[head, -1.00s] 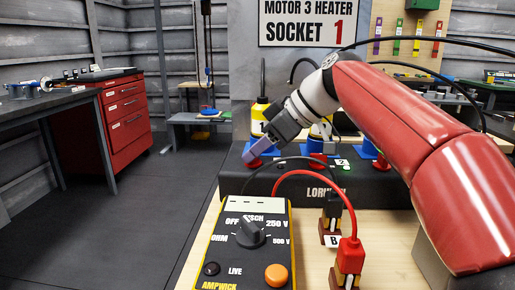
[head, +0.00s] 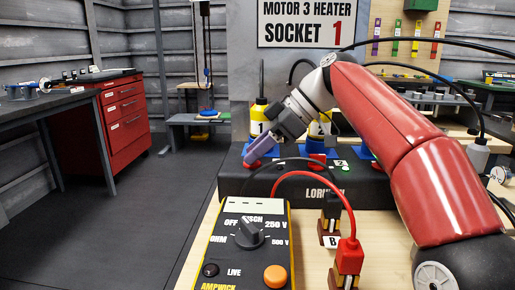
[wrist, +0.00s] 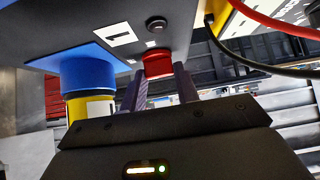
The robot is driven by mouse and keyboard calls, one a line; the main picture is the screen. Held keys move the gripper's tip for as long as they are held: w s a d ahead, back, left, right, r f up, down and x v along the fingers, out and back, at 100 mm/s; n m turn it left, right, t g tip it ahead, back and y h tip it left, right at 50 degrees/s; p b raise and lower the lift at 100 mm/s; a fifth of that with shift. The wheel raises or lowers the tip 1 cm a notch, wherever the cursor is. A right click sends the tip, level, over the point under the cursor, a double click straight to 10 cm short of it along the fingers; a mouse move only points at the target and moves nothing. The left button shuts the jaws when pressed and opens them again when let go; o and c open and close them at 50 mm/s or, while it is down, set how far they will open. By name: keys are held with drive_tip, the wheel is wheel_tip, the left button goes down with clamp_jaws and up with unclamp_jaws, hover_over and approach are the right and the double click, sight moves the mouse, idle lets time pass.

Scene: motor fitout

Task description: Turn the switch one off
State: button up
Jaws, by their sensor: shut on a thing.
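The red switch knob (wrist: 157,62) of unit one sits on the dark switch box (head: 335,185), beside a white label "1" (wrist: 115,35). My gripper (head: 254,157) reaches down to the left end of the box. In the wrist view its two fingers (wrist: 161,75) lie on both sides of the red knob, shut on it. In the head view the fingers mostly hide this knob. The knob's exact turn angle cannot be told. A blue socket with a yellow plug "1" (head: 259,115) stands just behind the gripper.
Another red knob (head: 318,159) stands right of my gripper on the box. A yellow multimeter (head: 246,265) with black and red leads lies in front, next to plugs on the wooden table (head: 312,275). The leads arch close in front of the box.

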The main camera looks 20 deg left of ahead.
drive_tip(key=o, duration=1)
